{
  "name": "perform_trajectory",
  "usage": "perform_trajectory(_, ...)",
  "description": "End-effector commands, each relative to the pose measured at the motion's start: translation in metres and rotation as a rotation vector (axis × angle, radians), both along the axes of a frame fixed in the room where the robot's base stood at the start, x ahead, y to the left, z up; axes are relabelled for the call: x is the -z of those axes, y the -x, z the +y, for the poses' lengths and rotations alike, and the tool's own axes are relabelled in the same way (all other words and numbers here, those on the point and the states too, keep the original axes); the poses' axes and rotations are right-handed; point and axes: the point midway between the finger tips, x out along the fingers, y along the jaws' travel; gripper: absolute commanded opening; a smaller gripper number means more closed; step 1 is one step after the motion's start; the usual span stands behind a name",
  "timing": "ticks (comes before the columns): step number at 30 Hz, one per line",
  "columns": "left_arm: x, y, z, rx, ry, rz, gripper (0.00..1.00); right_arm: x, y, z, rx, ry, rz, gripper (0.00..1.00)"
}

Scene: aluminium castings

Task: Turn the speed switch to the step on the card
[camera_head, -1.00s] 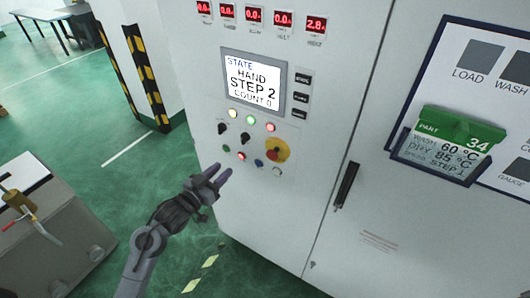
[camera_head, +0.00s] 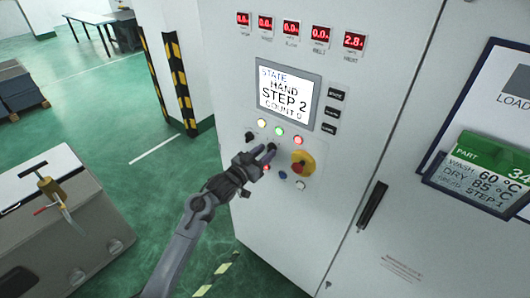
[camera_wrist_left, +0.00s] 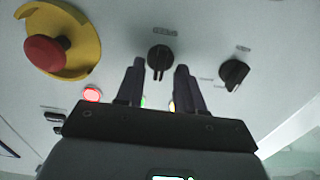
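The screen (camera_head: 288,95) reads STATE HAND, STEP 2, COUNT 0. The card (camera_head: 488,172), with a green top marked PART 34, reads 60 °C, 85 °C and STEP 1. My left gripper (camera_head: 265,152) is at the control panel, open. In the left wrist view, its two fingers (camera_wrist_left: 160,72) point at a black rotary switch (camera_wrist_left: 160,58), which shows in the gap between their tips. I cannot tell whether they touch it. A second black rotary switch (camera_wrist_left: 234,73) lies to the right there. The switch labels are too blurred to read. My right gripper is not in view.
A red emergency stop on a yellow plate (camera_head: 303,163) sits close to the left gripper. Lit buttons (camera_head: 279,131) surround the switches. A door handle (camera_head: 372,204) is to the right. A grey case (camera_head: 60,220) stands at the left.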

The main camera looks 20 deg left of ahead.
Motion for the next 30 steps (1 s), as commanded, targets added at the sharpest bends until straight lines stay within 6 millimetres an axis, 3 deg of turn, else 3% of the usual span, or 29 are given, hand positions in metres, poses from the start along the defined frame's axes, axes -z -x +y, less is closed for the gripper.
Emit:
perform_trajectory(13, 0.0002, -0.0060, -0.0022, 0.000, 0.000, 0.000, 0.37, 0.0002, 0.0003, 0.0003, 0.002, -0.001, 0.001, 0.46)
perform_trajectory(20, 0.0002, -0.0059, -0.0021, 0.000, 0.000, 0.001, 0.02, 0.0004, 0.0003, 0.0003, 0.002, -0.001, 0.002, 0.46)
perform_trajectory(30, -0.0003, -0.0059, -0.0020, 0.000, 0.012, 0.005, 0.00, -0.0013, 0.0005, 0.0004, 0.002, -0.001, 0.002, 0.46)
